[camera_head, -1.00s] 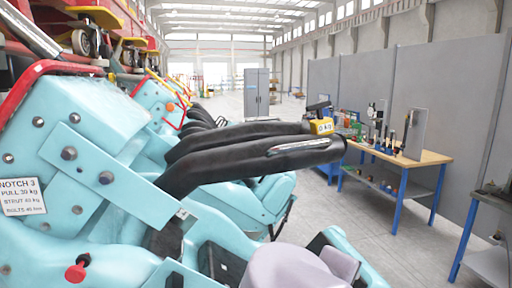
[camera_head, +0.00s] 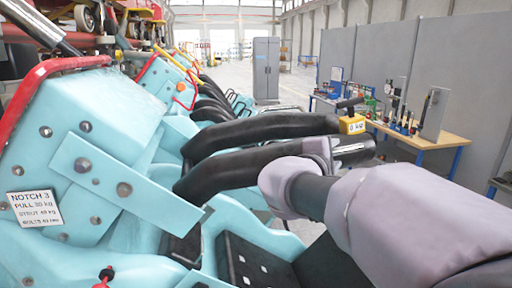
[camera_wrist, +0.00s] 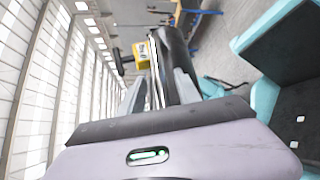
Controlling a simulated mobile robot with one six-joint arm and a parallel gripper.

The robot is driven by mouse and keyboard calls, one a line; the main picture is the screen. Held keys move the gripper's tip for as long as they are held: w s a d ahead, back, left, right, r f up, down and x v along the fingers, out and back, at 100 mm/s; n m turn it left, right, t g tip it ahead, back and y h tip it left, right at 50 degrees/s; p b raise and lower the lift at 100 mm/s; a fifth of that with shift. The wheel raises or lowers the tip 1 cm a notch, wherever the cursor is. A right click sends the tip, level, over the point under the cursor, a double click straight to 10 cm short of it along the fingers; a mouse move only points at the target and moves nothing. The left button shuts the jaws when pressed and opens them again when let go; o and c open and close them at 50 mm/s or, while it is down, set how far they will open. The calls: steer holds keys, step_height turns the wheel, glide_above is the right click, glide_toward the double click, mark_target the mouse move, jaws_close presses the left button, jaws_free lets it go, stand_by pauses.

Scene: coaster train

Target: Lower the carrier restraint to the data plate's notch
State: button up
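The carrier restraint is a pair of long black padded bars (camera_head: 225,170) reaching right from the pale blue seat frame, roughly level. A silver end piece (camera_head: 355,148) shows on the nearer bar. The data plate (camera_head: 37,208), at the lower left, reads NOTCH 3, PULL 30 kg, with STRUT and BOLTS lines below. My gripper (camera_head: 325,155) is at the nearer bar's outer end. In the wrist view its fingers (camera_wrist: 159,82) stand apart, with the black bar end and its bright metal strip between or just beyond them. Finger contact cannot be told.
A yellow gauge reading 0 kg (camera_head: 352,125) sits by the bars' outer end. A red knob (camera_head: 104,276) is low on the seat frame. A workbench with tools (camera_head: 430,140) and grey partitions stand to the right. Open floor lies behind.

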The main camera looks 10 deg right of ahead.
steer(key=shift+x, duration=1.25)
steer(key=shift+a, duration=0.1)
jaws_close()
stand_by(0.3)
